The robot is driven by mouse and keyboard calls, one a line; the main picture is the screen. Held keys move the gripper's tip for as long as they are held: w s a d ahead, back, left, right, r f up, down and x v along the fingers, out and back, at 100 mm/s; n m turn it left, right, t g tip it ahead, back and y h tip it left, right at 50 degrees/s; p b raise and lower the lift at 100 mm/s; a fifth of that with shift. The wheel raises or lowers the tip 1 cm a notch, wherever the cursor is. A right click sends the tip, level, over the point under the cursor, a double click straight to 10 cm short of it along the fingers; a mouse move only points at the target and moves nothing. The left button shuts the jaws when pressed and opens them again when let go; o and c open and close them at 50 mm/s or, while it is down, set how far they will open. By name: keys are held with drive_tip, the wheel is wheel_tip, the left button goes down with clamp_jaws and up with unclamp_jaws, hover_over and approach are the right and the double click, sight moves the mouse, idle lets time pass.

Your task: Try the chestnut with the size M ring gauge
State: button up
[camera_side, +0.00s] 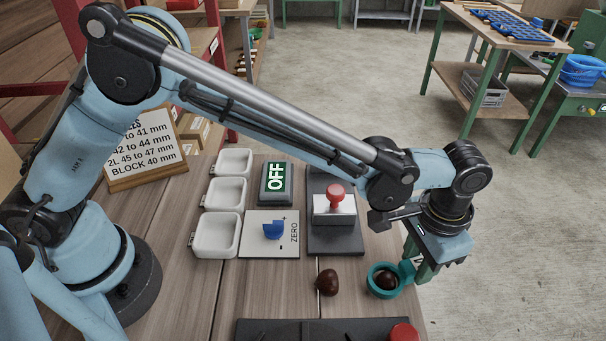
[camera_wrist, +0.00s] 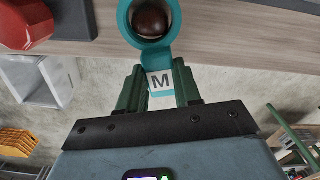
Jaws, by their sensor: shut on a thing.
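My gripper (camera_side: 418,266) is shut on the tab of a teal ring gauge (camera_side: 372,270). In the wrist view its green fingers (camera_wrist: 159,88) grip both sides of the tab, and the ring gauge (camera_wrist: 125,22) carries a white label marked M (camera_wrist: 160,81). A dark brown chestnut (camera_side: 387,281) shows inside the ring's opening, also in the wrist view (camera_wrist: 150,20). The ring is around it as seen from both views. I cannot tell whether the ring touches the chestnut or how far down it sits. A second brown chestnut (camera_side: 327,282) lies on the table to the left.
A dark tray (camera_side: 290,330) with a red knob (camera_side: 404,332) is at the front. A black board (camera_side: 335,243) with a red-handled stamp (camera_side: 335,202), a ZERO plate (camera_side: 257,247), an OFF block (camera_side: 276,183) and white bins (camera_side: 216,253) stand behind. The table's right edge is close to the ring.

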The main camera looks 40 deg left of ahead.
drive_tip(key=shift+r, duration=3.1)
